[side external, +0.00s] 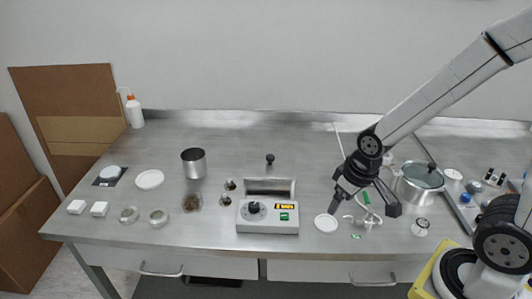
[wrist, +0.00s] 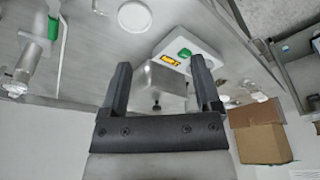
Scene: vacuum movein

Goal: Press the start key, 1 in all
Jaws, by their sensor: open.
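The white control unit (side external: 268,217) stands near the front middle of the steel bench. Its front panel has a black knob (side external: 254,207), a lit orange display (side external: 284,207) and a green key (side external: 284,216), which I take as the start key. In the wrist view the green key (wrist: 185,53) and the display (wrist: 171,61) show beyond my fingers. My gripper (side external: 362,208) is to the right of the unit, above the bench and apart from it. In the wrist view my gripper (wrist: 160,80) is open, with nothing between its fingers.
A white disc (side external: 326,223) lies between the unit and my gripper. A glass valve piece (side external: 368,220) is close beside my gripper. A lidded pot (side external: 419,182) stands to the right. A metal beaker (side external: 194,163) and small jars stand left of the unit.

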